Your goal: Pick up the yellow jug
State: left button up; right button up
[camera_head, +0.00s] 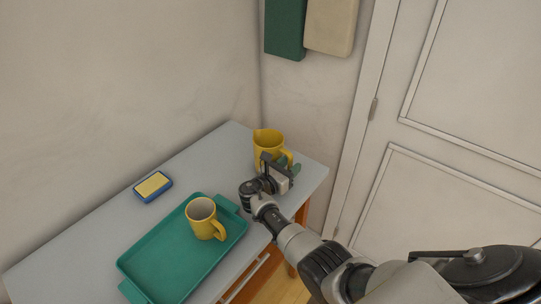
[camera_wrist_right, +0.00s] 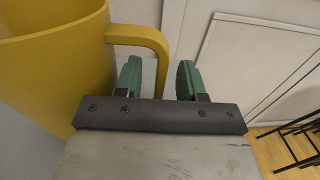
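The yellow jug (camera_head: 267,148) stands upright at the far right corner of the grey table, its handle turned to the right. It fills the left of the right wrist view (camera_wrist_right: 50,70). My right gripper (camera_head: 288,166) is at the jug's handle. In the wrist view my right gripper (camera_wrist_right: 160,80) is open, with its green fingers apart. The jug's handle (camera_wrist_right: 150,38) curves down between the fingers, with a gap visible beside it. The handle's lower end is hidden behind the gripper body. My left gripper is not in view.
A green tray (camera_head: 150,262) holds a yellow mug (camera_head: 201,216) nearer on the grey table (camera_head: 223,152). A blue and yellow sponge (camera_head: 152,186) lies left of the tray. A white door (camera_head: 440,140) is at the right.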

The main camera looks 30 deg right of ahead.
jog(key=shift+w+d, duration=0.15)
jog(key=shift+d, duration=0.15)
jog(key=shift+c, duration=0.4)
grip_shut()
jog(key=shift+r, duration=0.15)
